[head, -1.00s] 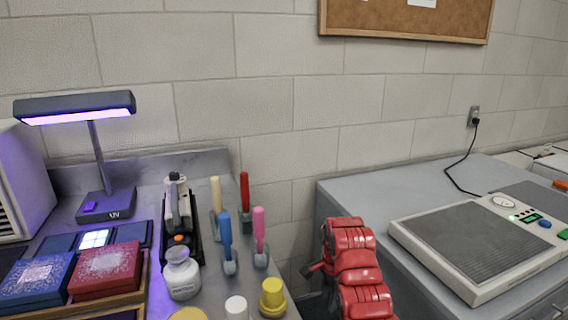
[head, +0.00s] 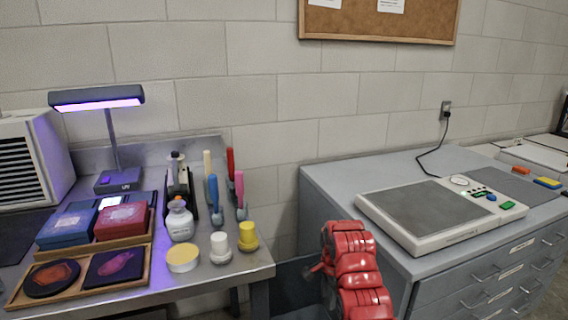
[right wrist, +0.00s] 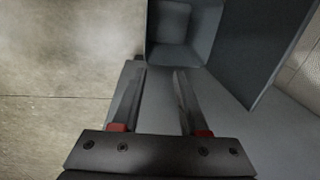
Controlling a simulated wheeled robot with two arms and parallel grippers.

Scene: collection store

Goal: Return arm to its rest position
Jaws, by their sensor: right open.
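My right arm (head: 352,268) is red and stands at the bottom centre of the head view, in front of the gap between the two benches. Its fingertips are hidden in the head view. In the right wrist view my right gripper (right wrist: 160,95) is open, with nothing between its two fingers. The fingers point along a grey surface toward a dark open bin or recess (right wrist: 184,35). My left gripper is not in view.
The left bench (head: 262,268) holds a UV lamp (head: 112,100), red (head: 122,221) and blue boxes (head: 66,228), a white bottle (head: 180,222) and several coloured handles. A grey drawer cabinet (head: 325,185) with a flat device (head: 415,215) stands right.

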